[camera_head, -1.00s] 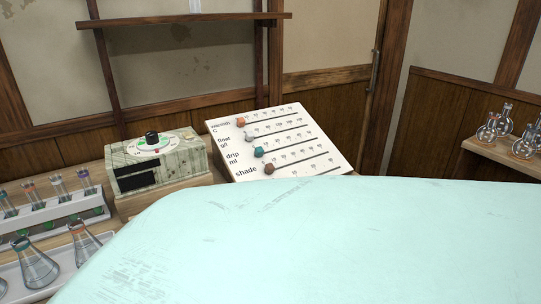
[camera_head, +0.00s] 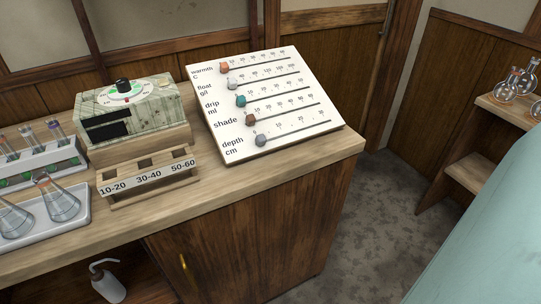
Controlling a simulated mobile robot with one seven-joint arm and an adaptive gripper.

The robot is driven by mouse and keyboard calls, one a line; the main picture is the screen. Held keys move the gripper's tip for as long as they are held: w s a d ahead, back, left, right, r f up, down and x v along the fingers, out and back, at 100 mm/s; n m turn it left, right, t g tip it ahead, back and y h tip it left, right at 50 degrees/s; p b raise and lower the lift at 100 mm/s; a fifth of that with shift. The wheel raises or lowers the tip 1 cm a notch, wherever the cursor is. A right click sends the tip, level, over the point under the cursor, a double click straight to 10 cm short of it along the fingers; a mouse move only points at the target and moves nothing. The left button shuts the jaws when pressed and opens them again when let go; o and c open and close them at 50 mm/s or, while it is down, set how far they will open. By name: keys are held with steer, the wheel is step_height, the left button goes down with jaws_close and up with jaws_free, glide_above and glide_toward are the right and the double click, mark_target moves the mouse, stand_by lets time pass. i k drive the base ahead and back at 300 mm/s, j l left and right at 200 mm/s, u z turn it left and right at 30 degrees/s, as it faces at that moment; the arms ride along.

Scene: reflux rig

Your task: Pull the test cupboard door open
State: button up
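The test cupboard is the dark wooden cabinet under the counter. Its door (camera_head: 245,243) faces me below the counter's front edge and looks shut. A slim brass handle (camera_head: 184,265) stands upright near the door's left edge. The lower end of the door is cut off by the picture's bottom edge. My gripper is not in view, so its distance from the handle does not show.
The counter (camera_head: 235,180) carries a slider board (camera_head: 285,125), a dial box (camera_head: 130,110), a labelled rack (camera_head: 150,182) and flasks on a tray (camera_head: 88,205). A wash bottle (camera_head: 107,284) stands on an open shelf left of the door. Grey floor (camera_head: 375,220) is clear at right.

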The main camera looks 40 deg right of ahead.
mark_target(255, 249)
steer(key=z, duration=0.9)
steer(key=k+l+z, duration=0.1)
steer(key=k+z, duration=0.2)
steer(key=k+l+z, duration=0.25)
steer(key=k, duration=0.3)
